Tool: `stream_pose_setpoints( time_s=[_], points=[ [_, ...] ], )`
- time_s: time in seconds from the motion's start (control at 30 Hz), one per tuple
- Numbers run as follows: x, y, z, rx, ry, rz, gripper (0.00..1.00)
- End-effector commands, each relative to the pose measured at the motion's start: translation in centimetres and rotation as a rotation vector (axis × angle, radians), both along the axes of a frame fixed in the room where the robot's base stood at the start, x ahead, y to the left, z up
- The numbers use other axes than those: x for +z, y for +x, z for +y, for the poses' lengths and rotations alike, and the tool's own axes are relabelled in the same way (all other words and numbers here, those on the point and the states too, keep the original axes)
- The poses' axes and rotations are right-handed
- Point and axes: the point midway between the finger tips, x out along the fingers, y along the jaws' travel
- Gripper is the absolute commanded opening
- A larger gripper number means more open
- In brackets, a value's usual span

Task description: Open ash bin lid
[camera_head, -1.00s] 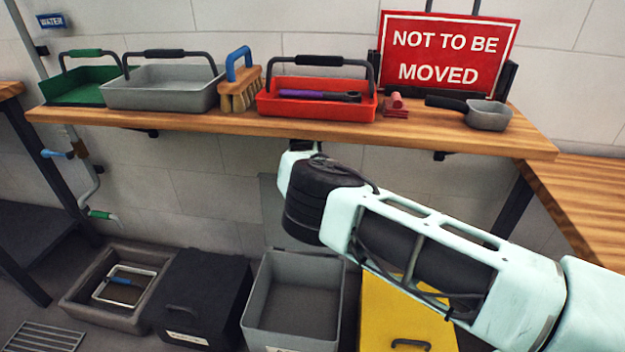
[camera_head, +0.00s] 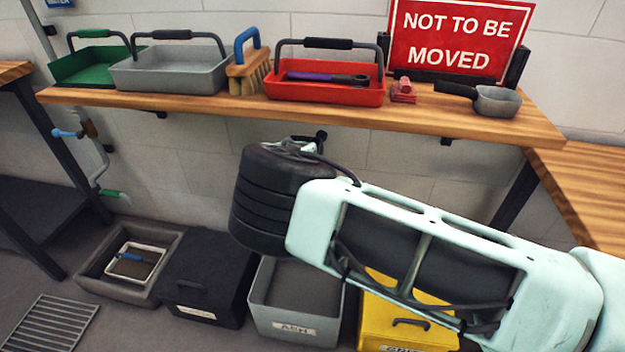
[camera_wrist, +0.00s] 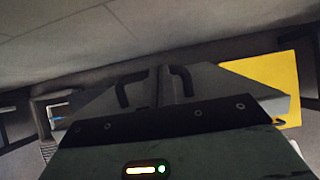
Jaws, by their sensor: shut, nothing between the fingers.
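The grey ash bin (camera_head: 262,312), labelled ASH, stands on the floor between the black bin and the yellow bin. In the head view its top shows open, with a dark inside. Its lid is not clearly seen there, and my arm covers the area behind the bin. My gripper is hidden behind my wrist in the head view. In the wrist view my gripper (camera_wrist: 160,86) has its fingers together at the centre, with nothing between them. Grey surfaces (camera_wrist: 250,95) show beyond the gripper; I cannot tell whether they are bin or lid, or whether the fingers touch them.
The black bin (camera_head: 205,285) is left of the ash bin. The yellow bin (camera_head: 375,325) is right, partly behind my arm. A wooden shelf (camera_head: 200,105) above holds trays, a brush and a pan. A floor grate (camera_head: 55,322) lies at lower left.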

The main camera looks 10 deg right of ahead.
Motion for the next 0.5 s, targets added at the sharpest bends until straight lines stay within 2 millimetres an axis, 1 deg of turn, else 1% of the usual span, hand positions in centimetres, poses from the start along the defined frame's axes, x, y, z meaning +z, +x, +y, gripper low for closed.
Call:
stream_pose_setpoints(
  time_s=[0.03, 0.13, 0.17, 0.2, 0.27, 0.37, 0.5],
  points=[
    [0.1, -0.7, 0.3, 0.0, 0.001, 0.0, 0.0],
    [0.1, -1.7, 0.6, 0.001, -0.001, 0.0, 0.0],
    [0.1, -1.8, 0.7, 0.001, -0.001, 0.0, 0.06],
    [0.1, -2.0, 0.7, 0.002, -0.002, 0.001, 0.17],
    [0.4, -2.4, 0.9, 0.019, -0.012, 0.006, 0.33],
    [1.7, -3.1, 1.4, 0.104, -0.058, 0.037, 0.34],
    [4.5, -4.9, 2.3, 0.328, -0.179, 0.117, 0.34]
  ],
)
